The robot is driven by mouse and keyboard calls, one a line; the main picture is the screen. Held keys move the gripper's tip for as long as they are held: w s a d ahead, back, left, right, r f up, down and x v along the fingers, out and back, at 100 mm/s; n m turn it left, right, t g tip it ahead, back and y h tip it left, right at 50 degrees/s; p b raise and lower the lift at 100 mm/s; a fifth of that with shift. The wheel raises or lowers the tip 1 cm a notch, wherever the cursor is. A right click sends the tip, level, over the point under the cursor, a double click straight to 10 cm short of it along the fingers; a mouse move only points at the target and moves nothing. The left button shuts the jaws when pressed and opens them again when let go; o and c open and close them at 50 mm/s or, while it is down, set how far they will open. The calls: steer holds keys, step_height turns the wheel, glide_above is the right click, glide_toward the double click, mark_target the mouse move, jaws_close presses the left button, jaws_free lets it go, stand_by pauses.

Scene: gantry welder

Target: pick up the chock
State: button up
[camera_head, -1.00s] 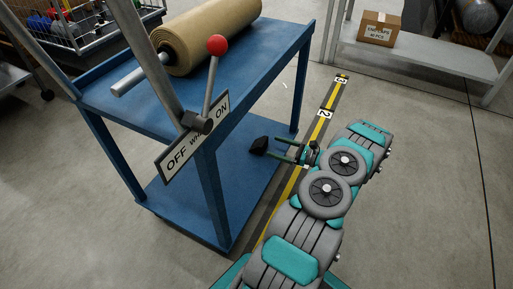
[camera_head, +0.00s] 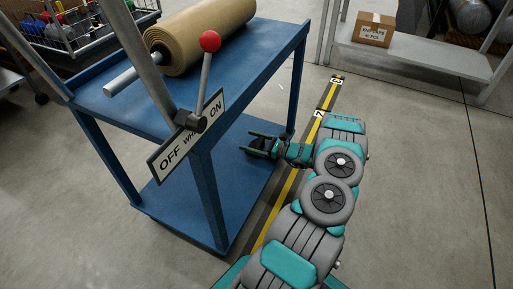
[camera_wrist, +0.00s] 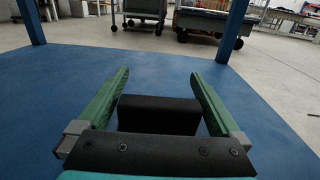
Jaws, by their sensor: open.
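The chock (camera_wrist: 158,115) is a small black block on the blue lower shelf (camera_wrist: 45,90) of a cart. In the wrist view it sits between the two green fingers of my gripper (camera_wrist: 160,82), close to the palm, and gaps show on both sides of it. The fingers are open and reach past it. In the head view my gripper (camera_head: 263,144) is at the right side of the cart, over the lower shelf, and the dark chock there is mostly hidden by the gripper.
The cart's blue upper shelf (camera_head: 232,62) carries a brown roll (camera_head: 205,35) above my gripper. Blue posts (camera_head: 206,195) stand at its corners. A red-knobbed lever (camera_head: 209,41) and OFF/ON sign (camera_head: 189,137) are in front. A grey shelf with a cardboard box (camera_head: 374,29) stands back right.

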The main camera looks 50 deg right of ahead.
steer(key=shift+w+a, duration=0.1)
steer(key=shift+w, duration=0.2)
steer(key=c, duration=1.4)
steer(key=shift+r, duration=0.1)
